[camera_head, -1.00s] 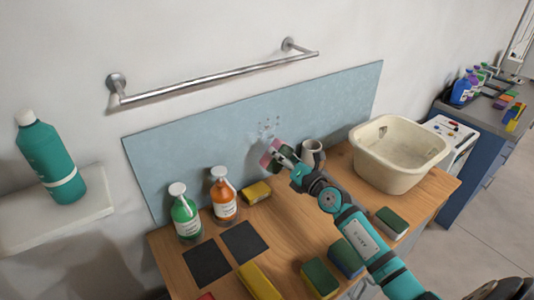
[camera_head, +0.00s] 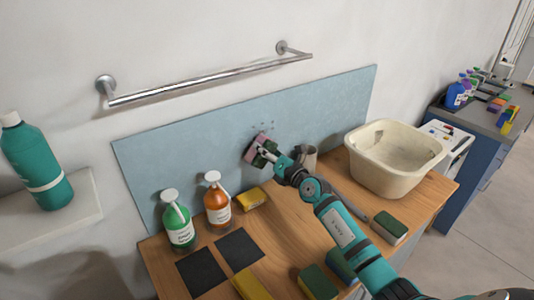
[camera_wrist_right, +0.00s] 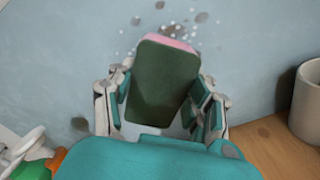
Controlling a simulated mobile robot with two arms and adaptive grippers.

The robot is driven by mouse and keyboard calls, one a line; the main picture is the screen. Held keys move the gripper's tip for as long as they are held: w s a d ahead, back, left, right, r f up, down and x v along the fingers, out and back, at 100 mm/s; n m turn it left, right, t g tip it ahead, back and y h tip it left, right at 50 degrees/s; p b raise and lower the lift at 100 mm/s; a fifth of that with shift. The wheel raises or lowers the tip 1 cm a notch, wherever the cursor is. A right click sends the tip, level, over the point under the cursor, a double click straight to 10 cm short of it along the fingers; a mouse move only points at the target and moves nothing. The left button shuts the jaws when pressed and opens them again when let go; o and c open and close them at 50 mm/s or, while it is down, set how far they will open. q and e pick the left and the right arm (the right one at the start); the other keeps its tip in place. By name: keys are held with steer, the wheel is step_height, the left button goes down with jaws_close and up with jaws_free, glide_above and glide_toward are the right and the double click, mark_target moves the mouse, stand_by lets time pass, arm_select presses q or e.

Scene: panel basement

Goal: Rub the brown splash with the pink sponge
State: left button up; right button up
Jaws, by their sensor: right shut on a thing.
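The pink sponge (camera_head: 255,143) has a dark green scouring side, which faces the camera in the right wrist view (camera_wrist_right: 163,85). My right gripper (camera_head: 266,156) is shut on it and holds it tilted at the blue wall panel, pink side toward the panel. I cannot tell whether it touches. The splash shows as brownish-grey spots with white specks (camera_wrist_right: 172,29) just above the sponge's top edge in the wrist view. In the head view, small spots (camera_head: 266,126) show above the sponge. The sponge may hide part of the splash. My left gripper is not in view.
A grey mug (camera_head: 306,157) stands close to my right gripper. A green bottle (camera_head: 179,228), an orange bottle (camera_head: 217,205) and a yellow sponge (camera_head: 251,199) stand left of it on the wooden counter. A cream basin (camera_head: 392,181) is at the right. A metal rail (camera_head: 210,82) hangs above.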

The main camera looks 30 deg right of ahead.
steer(key=shift+w+a+b, duration=0.15)
steer(key=shift+w+b, duration=0.15)
steer(key=shift+w, duration=0.7)
stand_by(0.3)
